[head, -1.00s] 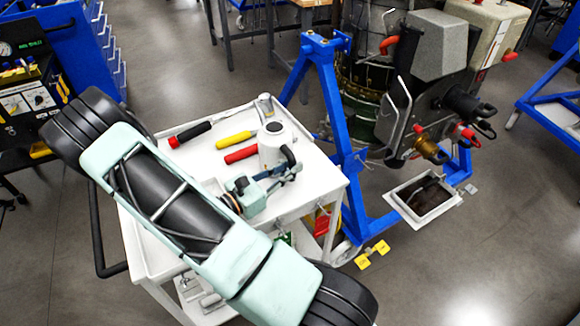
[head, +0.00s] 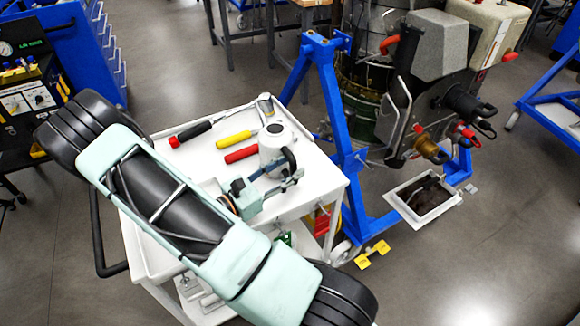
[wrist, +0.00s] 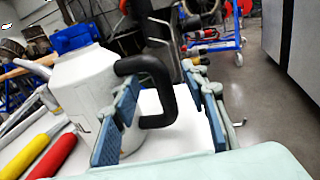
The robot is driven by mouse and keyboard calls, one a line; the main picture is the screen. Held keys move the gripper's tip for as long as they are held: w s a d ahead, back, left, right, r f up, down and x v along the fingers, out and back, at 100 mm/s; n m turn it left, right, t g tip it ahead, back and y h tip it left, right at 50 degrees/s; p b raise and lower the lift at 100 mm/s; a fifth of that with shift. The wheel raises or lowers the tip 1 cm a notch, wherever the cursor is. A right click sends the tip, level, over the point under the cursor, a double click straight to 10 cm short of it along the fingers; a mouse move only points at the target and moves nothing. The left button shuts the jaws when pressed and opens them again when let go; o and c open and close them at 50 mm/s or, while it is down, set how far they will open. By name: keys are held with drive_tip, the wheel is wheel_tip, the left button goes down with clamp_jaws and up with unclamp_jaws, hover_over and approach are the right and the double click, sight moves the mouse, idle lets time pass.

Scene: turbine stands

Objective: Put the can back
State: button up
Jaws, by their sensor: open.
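The can (head: 271,150) is white with a black handle and stands upright on the white cart top (head: 322,178). It also shows in the wrist view (wrist: 85,90), with its handle (wrist: 158,85) toward me. My gripper (head: 284,178) is open beside the can, on its handle side. In the wrist view the blue pads of my gripper (wrist: 168,105) stand apart, with the handle between them. The left pad overlaps the can body in the picture; I cannot tell whether it touches.
A blue engine stand (head: 335,125) rises just right of the cart. A tray (head: 424,197) is on the right.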

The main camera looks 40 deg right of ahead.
drive_tip(key=shift+s+a, duration=0.15)
drive_tip(key=shift+a, duration=2.8)
